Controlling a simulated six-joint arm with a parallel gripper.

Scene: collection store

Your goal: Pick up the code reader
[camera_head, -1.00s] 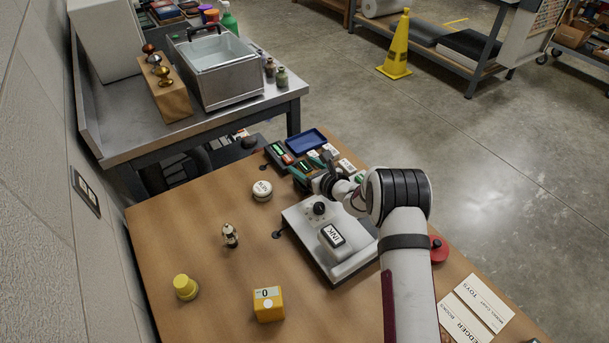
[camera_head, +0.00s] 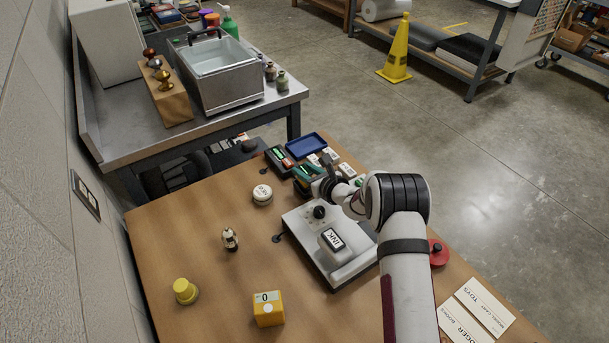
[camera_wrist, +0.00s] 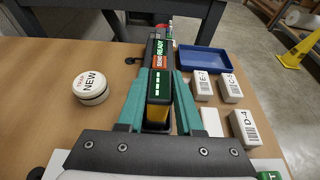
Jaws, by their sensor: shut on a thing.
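The code reader (camera_wrist: 160,90) is a dark block with a green-lit face and a yellow lower part. In the wrist view it sits between the teal fingers of my gripper (camera_wrist: 160,108), which is shut on it. In the head view my gripper (camera_head: 309,174) is at the far edge of the wooden table, and the fingers mostly hide the reader. A black unit reading READY (camera_wrist: 162,52) stands just beyond the reader. I cannot tell whether the reader touches the table or that unit.
White labelled blocks (camera_wrist: 231,89) and a blue tray (camera_wrist: 203,59) lie to the right. A round white NEW tin (camera_wrist: 91,85) stands left. The grey INK machine (camera_head: 330,243) is close on the near side. A yellow 0 block (camera_head: 268,308) stands at the front.

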